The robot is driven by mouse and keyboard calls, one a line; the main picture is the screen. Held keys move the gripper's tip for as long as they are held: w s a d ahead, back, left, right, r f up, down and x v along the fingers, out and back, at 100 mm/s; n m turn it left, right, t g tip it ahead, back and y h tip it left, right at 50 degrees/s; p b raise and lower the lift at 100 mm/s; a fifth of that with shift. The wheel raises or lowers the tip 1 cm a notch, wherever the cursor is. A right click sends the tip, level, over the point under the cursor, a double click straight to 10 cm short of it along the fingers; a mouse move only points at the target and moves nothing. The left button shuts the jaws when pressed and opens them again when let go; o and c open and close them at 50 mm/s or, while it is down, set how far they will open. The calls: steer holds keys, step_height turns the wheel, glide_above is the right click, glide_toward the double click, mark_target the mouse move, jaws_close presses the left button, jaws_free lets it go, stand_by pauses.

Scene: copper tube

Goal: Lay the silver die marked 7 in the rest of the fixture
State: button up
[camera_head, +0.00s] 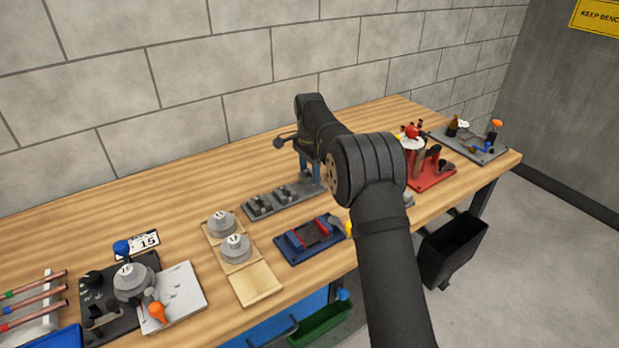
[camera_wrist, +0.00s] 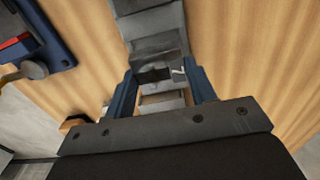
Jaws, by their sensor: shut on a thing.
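My gripper (camera_head: 312,180) is at the right end of a long grey fixture (camera_head: 262,207), with its blue fingers pointing down. In the wrist view the fingers (camera_wrist: 160,86) are shut on a small silver-grey block, which I take for the silver die (camera_wrist: 152,74). No number on it is readable. The grey fixture (camera_wrist: 150,28) runs away from the fingers at the top of the wrist view, with grey parts on it. The die is hidden by my arm in the head view. I cannot tell whether it touches the fixture.
A blue plate with red parts (camera_head: 310,236) lies in front of the fixture. A wooden tray (camera_head: 257,285) with two grey round pieces stands to the left. A red stand (camera_head: 432,178) is at the right. Bare bench shows behind the fixture.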

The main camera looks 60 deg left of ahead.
steer(key=w+d+r, duration=0.6)
steer(key=d+r, duration=0.2)
glide_above(308, 235)
steer(key=f, duration=0.1)
steer(key=shift+d, duration=0.1)
steer(key=shift+f, duration=0.15)
steer(key=shift+f, duration=2.8)
steer(key=shift+f, duration=1.15)
steer(key=o, duration=1.4)
